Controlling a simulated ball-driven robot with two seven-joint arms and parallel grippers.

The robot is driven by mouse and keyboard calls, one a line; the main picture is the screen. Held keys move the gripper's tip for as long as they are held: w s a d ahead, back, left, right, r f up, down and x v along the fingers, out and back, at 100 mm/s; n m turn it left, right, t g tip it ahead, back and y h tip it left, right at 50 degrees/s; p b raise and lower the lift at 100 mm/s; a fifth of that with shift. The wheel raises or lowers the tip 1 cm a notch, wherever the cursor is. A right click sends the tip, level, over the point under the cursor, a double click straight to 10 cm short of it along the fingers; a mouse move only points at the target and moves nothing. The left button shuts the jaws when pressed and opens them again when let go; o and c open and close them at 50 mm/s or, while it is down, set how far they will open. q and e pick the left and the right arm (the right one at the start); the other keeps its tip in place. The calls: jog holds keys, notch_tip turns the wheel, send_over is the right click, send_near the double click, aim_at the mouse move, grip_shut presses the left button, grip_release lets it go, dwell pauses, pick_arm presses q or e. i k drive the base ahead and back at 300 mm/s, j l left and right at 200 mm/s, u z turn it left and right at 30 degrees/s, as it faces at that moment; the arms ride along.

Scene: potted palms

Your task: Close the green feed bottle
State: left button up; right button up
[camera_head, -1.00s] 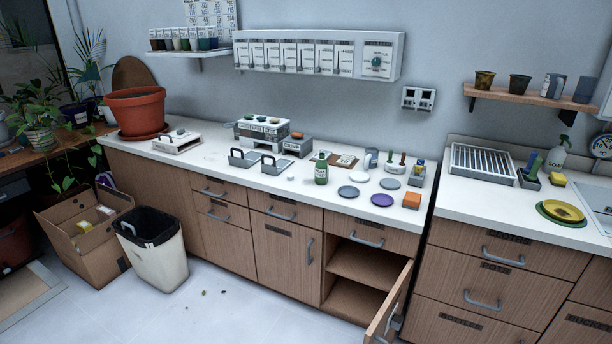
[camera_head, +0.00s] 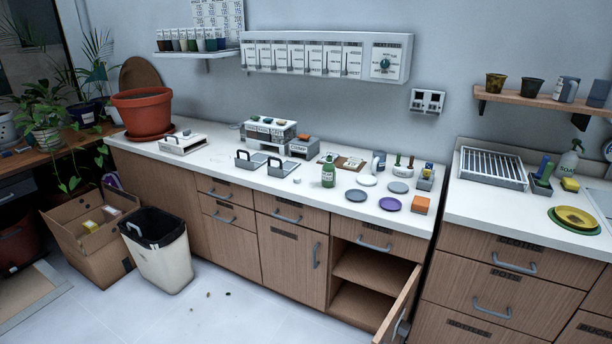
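The green feed bottle (camera_head: 328,172) stands upright on the white counter (camera_head: 225,162), left of several round discs. Its top looks pale, but it is too small to tell whether a cap is on it. A small white piece (camera_head: 297,180) lies on the counter left of the bottle; I cannot tell what it is. Neither of my grippers is in view.
Discs in white (camera_head: 367,180), grey (camera_head: 356,195) and purple (camera_head: 390,204) and an orange block (camera_head: 420,204) lie right of the bottle. A lower cupboard door (camera_head: 397,308) hangs open. A bin (camera_head: 158,250) and a cardboard box (camera_head: 92,240) stand on the floor.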

aim_at(328, 168)
jog(key=i+j, duration=0.2)
jog(key=i, duration=0.55)
jog(key=i+j+u, duration=0.15)
jog(key=i, duration=0.55)
